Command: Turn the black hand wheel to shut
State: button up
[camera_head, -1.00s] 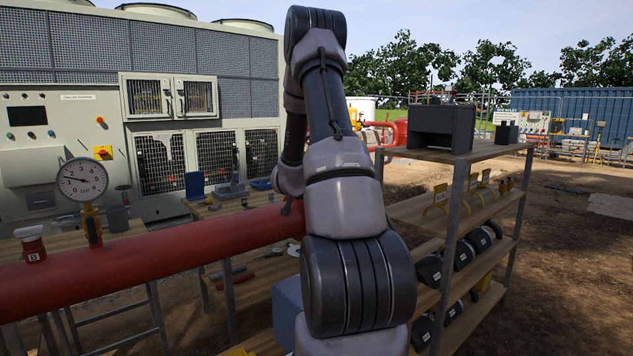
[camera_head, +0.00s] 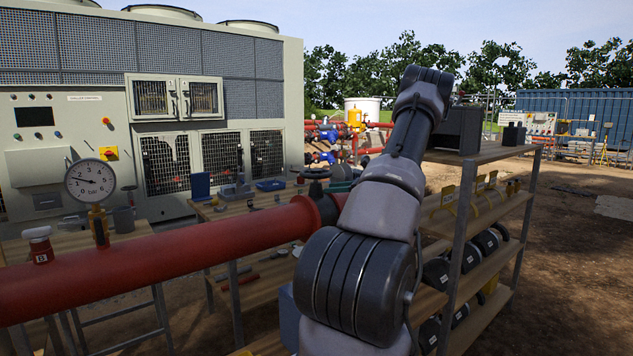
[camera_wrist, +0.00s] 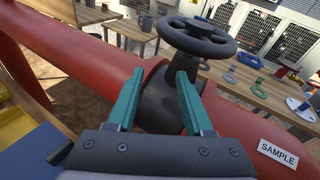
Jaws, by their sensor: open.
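The black hand wheel (camera_wrist: 198,36) sits on top of a dark valve body (camera_wrist: 162,105) set in a red pipe (camera_wrist: 95,55). In the head view, the wheel (camera_head: 311,173) shows small, just left of my arm, on the pipe (camera_head: 180,252). My gripper (camera_wrist: 160,88) is open in the wrist view, with two teal fingers apart and nothing between them. The fingertips point toward the valve body, below the wheel's rim and apart from the wheel as far as I can see.
A pressure gauge (camera_head: 91,181) and a red-and-white capped fitting (camera_head: 41,244) stand on the pipe. A shelf rack (camera_head: 470,235) with dark cylinders is at right. Workbenches (camera_head: 250,222) stand behind the pipe. A "SAMPLE" label (camera_wrist: 278,153) is on the pipe.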

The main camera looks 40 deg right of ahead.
aim_at(316, 176)
jog(key=s+d+r+m+t, duration=0.1)
jog(key=d+m+t, duration=0.15)
jog(key=d, duration=0.25)
jog(key=x, duration=1)
jog(key=shift+w+r, duration=0.15)
grip_shut()
